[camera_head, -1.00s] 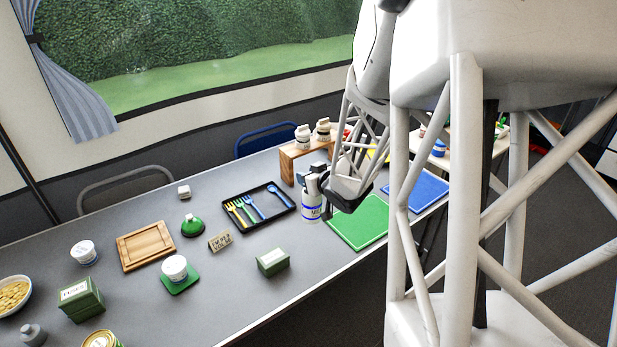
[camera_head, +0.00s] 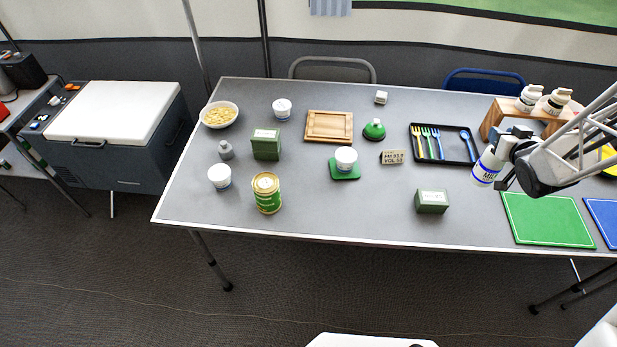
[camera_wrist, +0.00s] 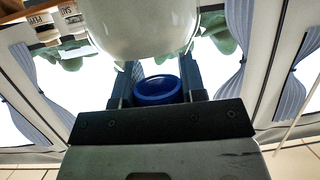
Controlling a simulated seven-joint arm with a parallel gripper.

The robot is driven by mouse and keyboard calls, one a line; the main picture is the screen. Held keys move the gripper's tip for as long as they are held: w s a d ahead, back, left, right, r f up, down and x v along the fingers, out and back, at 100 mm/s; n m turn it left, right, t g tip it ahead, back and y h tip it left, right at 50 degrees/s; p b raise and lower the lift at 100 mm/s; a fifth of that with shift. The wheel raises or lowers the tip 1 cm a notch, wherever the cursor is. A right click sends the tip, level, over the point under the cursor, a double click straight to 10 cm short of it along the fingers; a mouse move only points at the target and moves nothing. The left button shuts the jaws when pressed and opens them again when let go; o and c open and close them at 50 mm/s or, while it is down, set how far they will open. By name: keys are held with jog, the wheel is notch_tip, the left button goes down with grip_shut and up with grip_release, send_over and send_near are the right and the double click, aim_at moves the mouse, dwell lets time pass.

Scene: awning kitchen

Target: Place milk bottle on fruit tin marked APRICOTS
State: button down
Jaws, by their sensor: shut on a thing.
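The milk bottle (camera_head: 488,168) is white with a blue band and a MILK label, partly readable. It hangs tilted at the right of the table in the head view. My gripper (camera_head: 508,148) is shut on its upper part. In the wrist view, a blue round part (camera_wrist: 158,90) lies between the fingers of my gripper (camera_wrist: 157,75). A green and gold tin (camera_head: 267,198) stands upright near the table's front edge at the left, far from my gripper. Its top looks clear, but its label is too small to read.
A white cup (camera_head: 219,178) and green box (camera_head: 266,146) stand near the tin. A second green box (camera_head: 432,202), a cup on a green coaster (camera_head: 345,172), a small sign (camera_head: 391,157) and a cutlery tray (camera_head: 465,155) lie between bottle and tin.

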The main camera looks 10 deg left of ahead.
jog(key=s+a+r+n+g+y, duration=0.1)
jog(key=a+n+y, duration=0.1)
jog(key=a, duration=0.8)
jog(key=s+a+r+n+g+y, duration=0.1)
jog(key=a+r+n+y, duration=0.15)
jog(key=a, duration=0.85)
jog(key=s+a+n+y, duration=0.2)
jog(key=a, duration=0.8)
jog(key=s+a+r+n+g+y, duration=0.1)
jog(key=s+a+n+g+y, duration=0.1)
jog(key=s+a, duration=0.6)
jog(key=s+a+r+n+g+y, duration=0.1)
jog(key=s+a+n+g+y, duration=0.2)
jog(key=s+a, duration=0.5)
jog(key=a, duration=0.5)
jog(key=shift+s+a+g, duration=0.2)
jog(key=shift+s+g, duration=0.2)
jog(key=shift+n, duration=0.25)
jog(key=w+a+f, duration=0.1)
jog(key=w+a, duration=0.8)
jog(key=w, duration=0.4)
jog(key=shift+a+f, duration=0.15)
jog(key=shift+f, duration=0.05)
